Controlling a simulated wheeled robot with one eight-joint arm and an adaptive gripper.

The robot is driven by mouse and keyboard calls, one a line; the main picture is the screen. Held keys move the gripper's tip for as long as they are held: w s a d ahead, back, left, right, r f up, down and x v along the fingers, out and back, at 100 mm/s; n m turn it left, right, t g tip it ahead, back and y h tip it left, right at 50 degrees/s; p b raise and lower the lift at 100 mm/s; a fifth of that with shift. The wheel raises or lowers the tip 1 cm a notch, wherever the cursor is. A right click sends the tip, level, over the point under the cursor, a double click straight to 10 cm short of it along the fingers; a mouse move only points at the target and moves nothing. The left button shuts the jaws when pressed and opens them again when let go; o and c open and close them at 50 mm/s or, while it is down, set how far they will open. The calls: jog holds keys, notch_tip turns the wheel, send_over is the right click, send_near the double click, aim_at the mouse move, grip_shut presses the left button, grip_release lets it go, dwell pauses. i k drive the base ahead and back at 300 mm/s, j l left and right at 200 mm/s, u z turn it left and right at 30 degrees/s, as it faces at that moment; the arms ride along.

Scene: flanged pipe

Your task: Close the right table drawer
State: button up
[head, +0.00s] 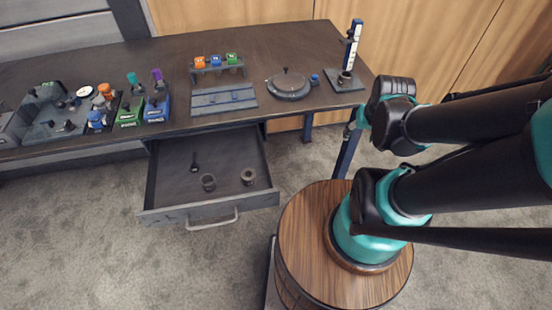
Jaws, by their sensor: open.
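The right table drawer (160,205) is pulled out from under the dark table (150,60), its front facing the bottom of the picture. A pale curved handle (213,220) is on its front. Inside lie a dark spoon-like item (194,163) and two small ring-shaped parts, one at the middle (208,182) and one at the right (248,177). My arm rises from its round wooden base at the right, and its dark links reach past the picture's right edge.
On the table stand a rack with coloured blocks (216,63), a round grey disc (288,84), a blue-and-white upright post (352,45) and several small items at the left. A table leg (347,150) stands between drawer and arm. Carpet (80,240) in front of the drawer is clear.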

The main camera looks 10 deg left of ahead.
aim_at(174, 195)
jog(key=u, duration=0.4)
jog(key=k+j+u, duration=0.1)
jog(key=u, duration=0.3)
jog(key=k+u, duration=0.1)
jog(key=u, duration=0.3)
jog(key=j+u, duration=0.1)
jog(key=u, duration=0.3)
jog(key=k+l+z, duration=0.35)
jog(key=k+l, duration=0.2)
